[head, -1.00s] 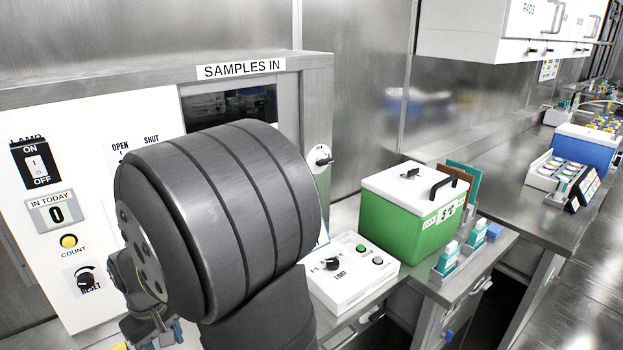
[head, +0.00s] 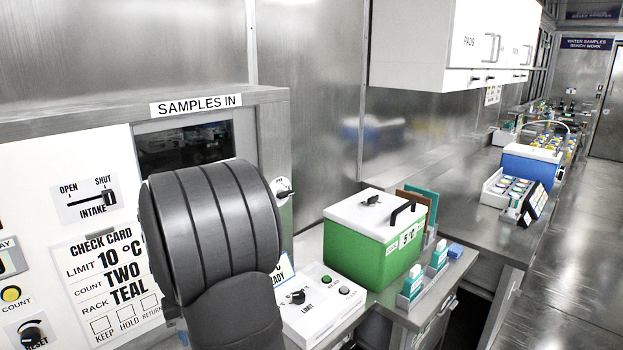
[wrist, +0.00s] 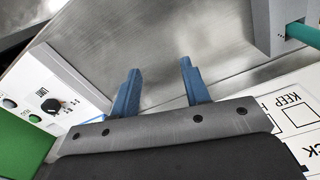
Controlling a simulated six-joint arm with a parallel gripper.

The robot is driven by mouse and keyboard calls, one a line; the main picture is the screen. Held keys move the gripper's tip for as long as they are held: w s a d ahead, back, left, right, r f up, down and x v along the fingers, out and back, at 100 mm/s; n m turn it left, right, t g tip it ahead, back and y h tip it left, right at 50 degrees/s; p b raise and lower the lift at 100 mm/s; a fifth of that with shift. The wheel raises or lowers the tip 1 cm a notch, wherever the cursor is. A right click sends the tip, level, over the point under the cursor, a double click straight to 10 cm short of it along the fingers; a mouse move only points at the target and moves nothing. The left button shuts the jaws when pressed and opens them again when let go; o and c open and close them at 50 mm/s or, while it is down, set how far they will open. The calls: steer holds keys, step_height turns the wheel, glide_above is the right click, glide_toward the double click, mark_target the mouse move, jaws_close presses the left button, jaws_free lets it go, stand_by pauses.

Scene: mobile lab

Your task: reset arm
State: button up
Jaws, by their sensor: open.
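My gripper (wrist: 160,88) shows in the wrist view with its two blue fingers apart and nothing between them. It hangs over a bare metal surface (wrist: 165,40). In the head view my dark grey arm covers the middle left, and the fingers are hidden behind it. The white control box with the LIMIT knob (head: 318,300) stands just right of the arm; it also shows at the left of the wrist view (wrist: 60,85). The check card (head: 107,285) is on the panel left of the arm.
A green cool box with a white lid (head: 350,240) stands right of the control box. The SAMPLES IN cabinet (head: 200,95) is behind the arm. A blue box (head: 530,165) and a vial tray (head: 508,190) sit farther along the bench.

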steer(key=w+d+m, duration=0.4)
steer(key=w+d, duration=0.4)
steer(key=d, duration=0.5)
steer(key=w+d+m, duration=0.5)
steer(key=w+d, duration=0.2)
steer(key=d, duration=0.6)
steer(key=shift+w+f, duration=0.35)
steer(key=shift+d, duration=0.1)
steer(key=s+a+n, duration=0.3)
steer(key=s+a, duration=0.1)
steer(key=a, duration=0.5)
steer(key=s+a+n, duration=0.3)
steer(key=s+a, duration=0.2)
steer(key=a, duration=0.5)
steer(key=shift+r, duration=0.3)
